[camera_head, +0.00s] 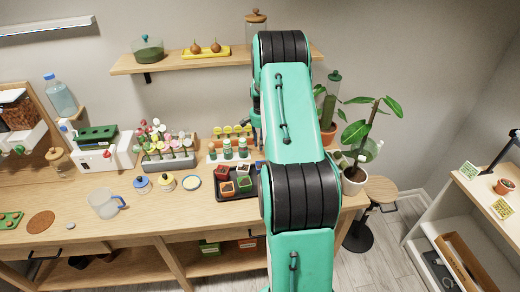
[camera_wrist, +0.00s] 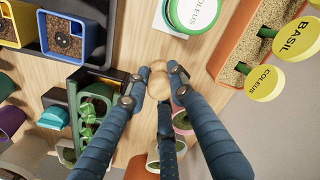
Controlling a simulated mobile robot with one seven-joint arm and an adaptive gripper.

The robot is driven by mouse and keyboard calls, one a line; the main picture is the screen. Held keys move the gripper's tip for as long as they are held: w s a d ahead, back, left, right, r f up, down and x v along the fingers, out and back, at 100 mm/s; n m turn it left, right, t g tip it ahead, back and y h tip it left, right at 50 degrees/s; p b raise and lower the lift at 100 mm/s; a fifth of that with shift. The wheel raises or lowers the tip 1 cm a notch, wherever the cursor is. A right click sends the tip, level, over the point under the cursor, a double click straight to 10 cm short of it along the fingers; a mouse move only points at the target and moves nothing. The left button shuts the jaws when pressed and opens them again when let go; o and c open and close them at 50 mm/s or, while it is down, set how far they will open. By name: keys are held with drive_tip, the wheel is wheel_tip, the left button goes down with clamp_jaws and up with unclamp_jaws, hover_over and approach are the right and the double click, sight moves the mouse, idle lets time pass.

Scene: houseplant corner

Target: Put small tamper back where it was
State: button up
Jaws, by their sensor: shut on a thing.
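My gripper (camera_wrist: 160,88) is shut on a small light wooden piece (camera_wrist: 158,67), likely the small tamper; only its pale rounded part shows between the fingertips. I cannot tell whether the piece touches the table. The tamper cannot be made out there.
A dark tray (camera_head: 203,199) with several square pots stands in front of the bottles. In the wrist view, an orange planter (camera_wrist: 228,68) with COLEUS and BASIL tags is at right. A potted plant (camera_head: 354,180) stands right of my arm.

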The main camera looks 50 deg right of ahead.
drive_tip(key=shift+f+b, duration=0.55)
drive_tip(key=shift+f, duration=0.85)
drive_tip(key=shift+f, duration=0.2)
drive_tip(key=o, duration=1.1)
drive_tip(key=shift+c, duration=0.2)
drive_tip(key=shift+r+p, duration=0.7)
drive_tip(key=shift+r, duration=3.25)
